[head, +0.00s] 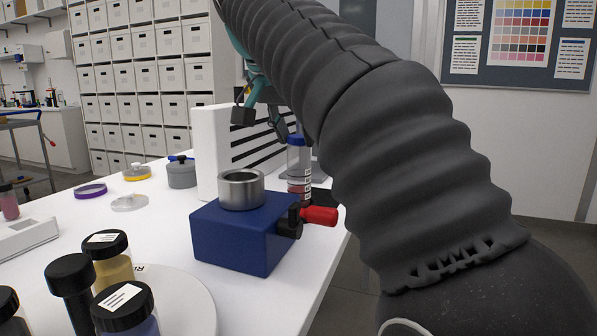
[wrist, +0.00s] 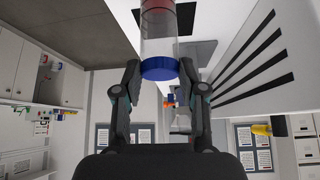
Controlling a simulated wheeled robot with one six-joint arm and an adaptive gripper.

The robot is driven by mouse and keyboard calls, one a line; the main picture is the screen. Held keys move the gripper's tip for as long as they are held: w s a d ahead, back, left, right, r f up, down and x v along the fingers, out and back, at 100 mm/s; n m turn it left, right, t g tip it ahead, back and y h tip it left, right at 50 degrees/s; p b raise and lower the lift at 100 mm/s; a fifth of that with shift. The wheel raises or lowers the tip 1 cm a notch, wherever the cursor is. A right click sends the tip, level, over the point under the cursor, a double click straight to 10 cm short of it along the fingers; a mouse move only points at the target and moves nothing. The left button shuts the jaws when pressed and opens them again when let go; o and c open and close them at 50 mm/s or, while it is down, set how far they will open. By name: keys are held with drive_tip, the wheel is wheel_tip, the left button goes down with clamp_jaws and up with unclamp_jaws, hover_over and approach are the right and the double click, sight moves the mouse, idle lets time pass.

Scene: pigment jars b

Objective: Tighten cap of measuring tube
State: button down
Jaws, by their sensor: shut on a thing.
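The measuring tube (head: 299,172) stands upright behind the blue block, near the table's right edge. It is clear with red contents and a label, and has a blue cap (head: 296,140). In the wrist view the clear tube (wrist: 160,35) and its blue cap (wrist: 160,69) lie between the two fingertips of my gripper (wrist: 160,72). The gripper is shut on the cap. In the head view my arm hides part of the gripper and the right side of the tube. Whether the cap is fully tight cannot be seen.
A blue block (head: 235,238) with a metal cup (head: 241,190) and a red-handled knob (head: 319,216) stands in front of the tube. A white slotted panel (head: 208,150) stands beside it. Black-lidded jars (head: 107,258) stand front left.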

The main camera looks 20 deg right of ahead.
drive_tip(key=shift+a+m, duration=0.1)
drive_tip(key=shift+m, duration=0.5)
drive_tip(key=c, duration=0.6)
unclamp_jaws()
drive_tip(key=shift+w, duration=0.1)
